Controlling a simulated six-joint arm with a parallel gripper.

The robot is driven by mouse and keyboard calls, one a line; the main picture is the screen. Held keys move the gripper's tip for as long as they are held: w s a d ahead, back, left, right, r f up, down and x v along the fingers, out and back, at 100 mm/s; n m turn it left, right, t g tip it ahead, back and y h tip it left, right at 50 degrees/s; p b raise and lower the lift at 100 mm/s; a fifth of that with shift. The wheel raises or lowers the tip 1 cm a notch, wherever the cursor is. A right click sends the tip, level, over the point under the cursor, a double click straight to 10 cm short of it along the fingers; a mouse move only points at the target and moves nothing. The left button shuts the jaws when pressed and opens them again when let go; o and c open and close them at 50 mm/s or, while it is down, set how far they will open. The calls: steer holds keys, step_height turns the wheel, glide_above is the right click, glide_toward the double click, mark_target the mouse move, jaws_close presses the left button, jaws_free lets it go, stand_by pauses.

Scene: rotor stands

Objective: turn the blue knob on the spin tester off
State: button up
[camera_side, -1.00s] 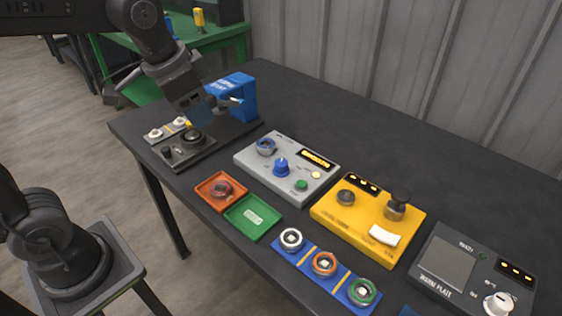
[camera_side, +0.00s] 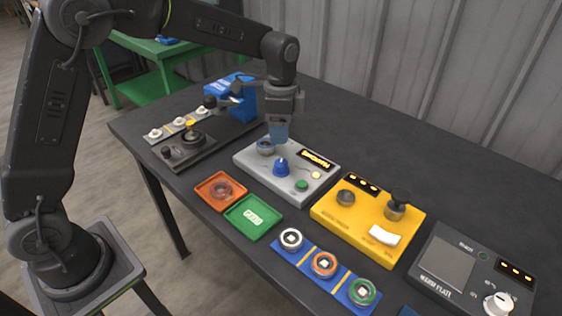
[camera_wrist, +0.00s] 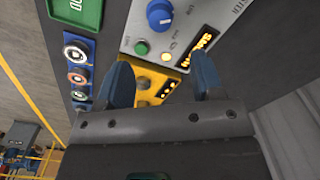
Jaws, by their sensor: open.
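The spin tester looks to be the grey box (camera_side: 260,182) with a lit amber display (camera_side: 316,160), a green button (camera_side: 302,185) and a blue knob (camera_side: 281,169). The blue knob also shows in the wrist view (camera_wrist: 160,14), at the top. My gripper (camera_side: 279,135) is above the rear of the grey box, pointing down, a little above and behind the blue knob. In the wrist view its two blue fingers (camera_wrist: 163,84) are spread apart with nothing between them. A ring-shaped part (camera_side: 265,147) sits on the box's back left, partly near my fingers.
A yellow box (camera_side: 335,212) with a dark upright knob stands to the right, then a dark warm plate (camera_side: 440,292). Orange (camera_side: 207,203) and green (camera_side: 238,228) trays and a blue strip with rings (camera_side: 337,284) lie in front. A blue machine (camera_side: 245,102) stands behind left.

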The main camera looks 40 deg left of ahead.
mark_target(281, 162)
step_height(281, 162, down, 11)
steer(key=shift+r, duration=0.1)
steer(key=shift+c, duration=0.2)
steer(key=c, duration=0.9)
steer(key=shift+n, duration=0.3)
steer(key=n, duration=1.3)
steer(key=shift+n, duration=0.3)
stand_by(0.3)
